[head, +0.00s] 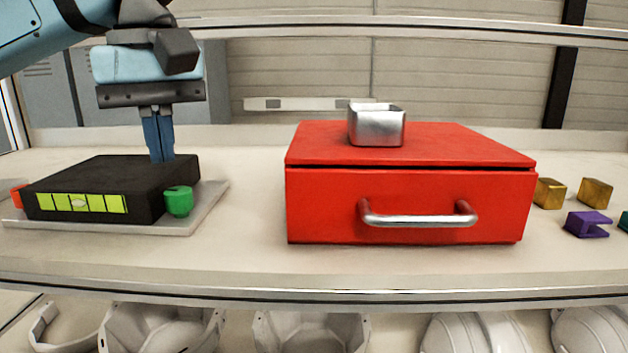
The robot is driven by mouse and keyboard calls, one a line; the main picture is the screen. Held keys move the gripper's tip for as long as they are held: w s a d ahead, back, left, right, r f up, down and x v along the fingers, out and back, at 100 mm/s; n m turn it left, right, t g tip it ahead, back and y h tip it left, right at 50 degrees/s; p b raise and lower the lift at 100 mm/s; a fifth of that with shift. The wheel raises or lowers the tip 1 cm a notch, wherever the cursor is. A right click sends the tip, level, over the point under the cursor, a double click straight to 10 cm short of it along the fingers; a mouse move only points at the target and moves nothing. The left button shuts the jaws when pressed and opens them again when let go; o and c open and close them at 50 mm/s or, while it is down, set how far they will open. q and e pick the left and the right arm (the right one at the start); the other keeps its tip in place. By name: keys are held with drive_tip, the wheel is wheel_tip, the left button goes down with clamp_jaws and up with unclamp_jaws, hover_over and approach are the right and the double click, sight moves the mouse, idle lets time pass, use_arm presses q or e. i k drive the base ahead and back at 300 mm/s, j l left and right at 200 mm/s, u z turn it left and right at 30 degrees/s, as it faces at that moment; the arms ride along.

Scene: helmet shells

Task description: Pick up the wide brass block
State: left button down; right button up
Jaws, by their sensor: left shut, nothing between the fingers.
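Two brass blocks stand on the shelf to the right of the red drawer box. One brass block (550,193) is close beside the box's right side. The other brass block (595,192) is a little further right and looks slightly wider, though I cannot tell for sure which is the wide one. My left gripper (161,158) points down at the far left, shut and empty, its fingertips at the black box's rear top edge; I cannot tell whether they touch it. It is far from both brass blocks. My right gripper is not in view.
The red drawer box (420,150) fills the middle, with a metal cup (377,126) on top and a protruding handle (418,219). A purple piece (587,224) lies before the brass blocks.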

sight(548, 194)
drive_tip(key=k, duration=1)
